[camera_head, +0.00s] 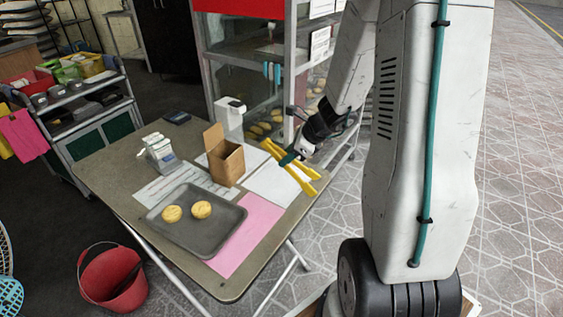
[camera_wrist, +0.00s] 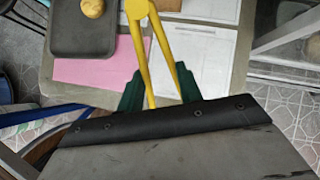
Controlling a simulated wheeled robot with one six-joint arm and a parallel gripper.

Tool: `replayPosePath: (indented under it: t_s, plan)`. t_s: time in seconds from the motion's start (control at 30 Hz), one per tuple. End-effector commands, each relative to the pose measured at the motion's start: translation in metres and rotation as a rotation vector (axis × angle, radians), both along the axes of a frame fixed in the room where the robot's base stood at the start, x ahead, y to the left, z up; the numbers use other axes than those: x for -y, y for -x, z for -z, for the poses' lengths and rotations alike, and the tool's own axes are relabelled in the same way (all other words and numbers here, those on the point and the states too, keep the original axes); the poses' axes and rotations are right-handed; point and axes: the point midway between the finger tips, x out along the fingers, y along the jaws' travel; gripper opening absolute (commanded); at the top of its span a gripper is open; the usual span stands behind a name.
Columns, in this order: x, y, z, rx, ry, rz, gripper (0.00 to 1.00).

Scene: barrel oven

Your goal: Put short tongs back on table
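The short tongs (camera_head: 303,178) are yellow with two long arms, over the white sheet at the table's right side. In the wrist view the tongs (camera_wrist: 141,32) point away from me, joined end at the top edge, arms spreading toward my fingers. My gripper (camera_wrist: 158,88) has dark green fingers on either side of the two arms and appears closed on them. In the head view my gripper (camera_head: 288,157) is at the middle of the tongs. I cannot tell whether the tongs touch the sheet. The grey-brown table (camera_head: 99,164) stands in front of me.
A grey tray (camera_head: 221,236) with two round buns (camera_head: 202,209) lies beside a pink sheet (camera_head: 258,224). An open cardboard box (camera_head: 226,164) stands left of the tongs. A glass display case (camera_head: 243,90) is behind the table. A red bucket (camera_head: 114,280) is on the floor.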

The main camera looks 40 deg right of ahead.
Motion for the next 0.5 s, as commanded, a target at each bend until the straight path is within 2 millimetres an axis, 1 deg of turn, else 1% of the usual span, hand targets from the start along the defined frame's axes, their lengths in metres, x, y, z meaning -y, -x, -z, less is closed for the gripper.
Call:
replayPosePath:
  t_s: [0.03, 0.17, 0.27, 0.3, 0.4, 0.5]
  plan:
    - [-0.001, -0.006, 0.001, 0.000, 0.000, -0.001, 0.33]
    - [-0.002, -0.016, 0.002, 0.000, 0.000, -0.001, 0.33]
    - [-0.004, -0.029, 0.003, 0.000, 0.000, -0.002, 0.33]
    - [-0.004, -0.027, 0.012, -0.005, -0.003, 0.000, 0.33]
    - [-0.004, -0.027, 0.028, -0.005, -0.003, 0.001, 0.33]
    - [-0.004, -0.027, 0.037, -0.003, -0.002, 0.000, 0.33]
